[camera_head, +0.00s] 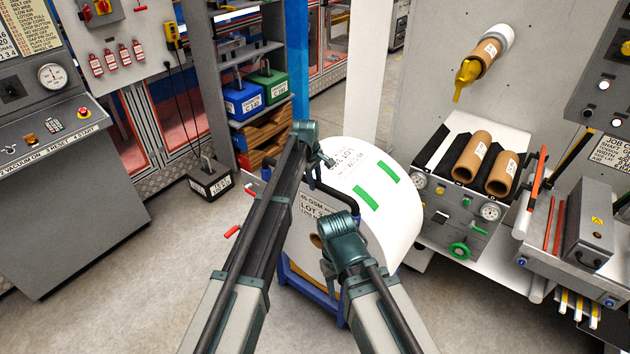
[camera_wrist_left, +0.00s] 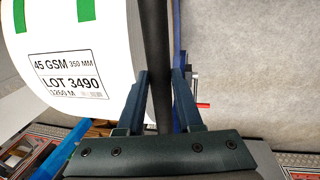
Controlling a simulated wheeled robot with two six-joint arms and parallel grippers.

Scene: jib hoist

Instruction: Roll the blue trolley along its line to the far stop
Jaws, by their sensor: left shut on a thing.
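The blue trolley (camera_head: 306,286) stands on the floor in the middle of the head view, partly hidden behind my arms. It carries a large white roll (camera_head: 395,215) with green tape strips and a lot label. A black handle bar (camera_wrist_left: 157,30) rises beside the roll. My left gripper (camera_head: 326,160) is at the upper part of the handle, its fingers shut around the bar in the left wrist view (camera_wrist_left: 160,88). My right gripper (camera_head: 342,232) is in front of the roll's near face; its jaws are hidden. I cannot make out the floor line or the far stop.
A grey console (camera_head: 60,215) is at left, and a dark weight block (camera_head: 211,181) sits on the floor. Bare floor (camera_head: 150,275) lies left of the trolley.

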